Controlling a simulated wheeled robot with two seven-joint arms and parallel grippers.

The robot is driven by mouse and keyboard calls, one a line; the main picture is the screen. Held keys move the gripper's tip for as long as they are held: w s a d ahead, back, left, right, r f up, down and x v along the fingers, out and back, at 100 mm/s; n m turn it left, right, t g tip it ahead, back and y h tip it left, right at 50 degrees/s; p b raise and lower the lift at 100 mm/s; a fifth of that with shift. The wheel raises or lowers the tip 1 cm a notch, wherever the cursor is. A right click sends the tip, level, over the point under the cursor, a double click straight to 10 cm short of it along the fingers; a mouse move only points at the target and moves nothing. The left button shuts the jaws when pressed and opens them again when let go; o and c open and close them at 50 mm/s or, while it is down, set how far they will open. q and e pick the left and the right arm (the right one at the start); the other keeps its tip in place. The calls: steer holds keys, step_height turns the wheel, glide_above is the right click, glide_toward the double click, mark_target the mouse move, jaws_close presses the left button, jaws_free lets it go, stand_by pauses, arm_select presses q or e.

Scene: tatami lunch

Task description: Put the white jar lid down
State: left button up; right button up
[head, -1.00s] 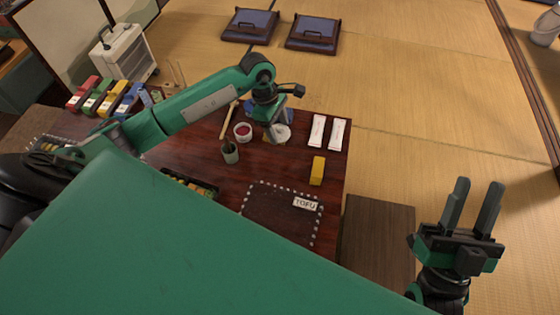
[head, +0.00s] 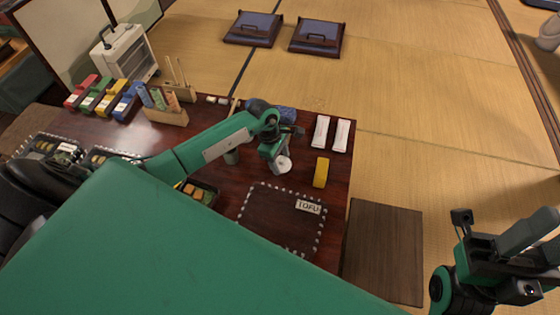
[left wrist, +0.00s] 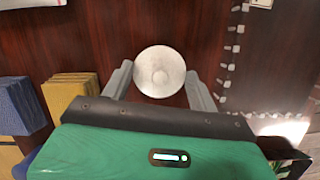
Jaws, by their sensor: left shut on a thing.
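My right gripper (head: 535,240) is open and empty at the right edge, over the mat floor.
A yellow block (head: 321,172) and two white packets (head: 320,132) lie right of the lid. A dotted outline with a TOFU label (head: 308,206) is nearer. Table (head: 250,175) between lid and outline is clear.

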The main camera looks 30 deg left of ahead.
arm_select(q)
steer(key=shift+f, duration=0.35)
steer(key=o, duration=1)
steer(key=shift+c, duration=0.2)
